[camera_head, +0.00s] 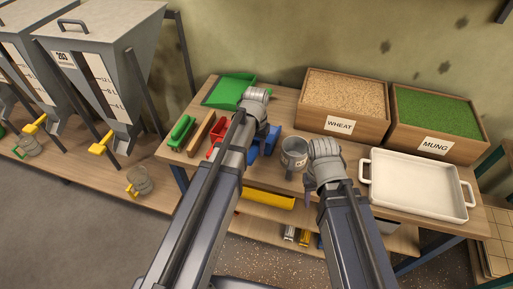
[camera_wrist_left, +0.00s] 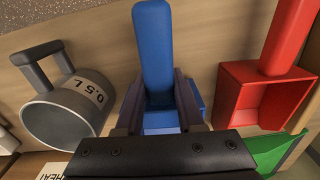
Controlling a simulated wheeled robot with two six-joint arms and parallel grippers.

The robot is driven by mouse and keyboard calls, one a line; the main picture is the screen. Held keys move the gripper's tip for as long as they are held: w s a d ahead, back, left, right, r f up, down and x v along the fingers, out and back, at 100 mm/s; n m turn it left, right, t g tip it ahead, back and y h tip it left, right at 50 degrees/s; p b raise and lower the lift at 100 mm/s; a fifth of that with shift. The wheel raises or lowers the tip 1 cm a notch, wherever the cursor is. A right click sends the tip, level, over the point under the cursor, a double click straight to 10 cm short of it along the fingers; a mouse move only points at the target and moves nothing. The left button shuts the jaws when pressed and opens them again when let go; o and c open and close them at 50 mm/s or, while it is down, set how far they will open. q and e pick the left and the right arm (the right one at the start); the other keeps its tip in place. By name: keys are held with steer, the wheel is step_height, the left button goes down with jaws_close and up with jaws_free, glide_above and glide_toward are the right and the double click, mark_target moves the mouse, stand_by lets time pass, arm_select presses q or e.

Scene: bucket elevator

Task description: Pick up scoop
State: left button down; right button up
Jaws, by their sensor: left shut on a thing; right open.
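A blue scoop (camera_head: 270,141) is on the wooden table, partly hidden by my left arm. In the left wrist view the blue scoop (camera_wrist_left: 153,45) has its handle pointing up the picture. My left gripper (camera_wrist_left: 160,100) is shut on the blue scoop, one finger on each side. In the head view the left gripper (camera_head: 262,128) is above the table's middle. A red scoop (camera_wrist_left: 268,90) lies beside it, apart from the fingers. My right gripper (camera_head: 312,185) is open near the grey measuring cup; its fingertips are mostly hidden.
The grey 0.5 L cup (camera_head: 294,154) stands close to both grippers. A wheat crate (camera_head: 322,120), a mung crate (camera_head: 412,140) and a white tray (camera_head: 415,183) fill the right side. Hoppers (camera_head: 105,60) stand left.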

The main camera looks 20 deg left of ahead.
arm_select(q)
step_height(320, 180, up, 8)
steer(key=p, duration=0.7)
steer(key=shift+r+p, duration=0.2)
steer(key=shift+p, duration=0.1)
steer(key=c, duration=1)
jaws_free()
steer(key=shift+c, duration=0.2)
jaws_close()
steer(key=shift+w, duration=0.1)
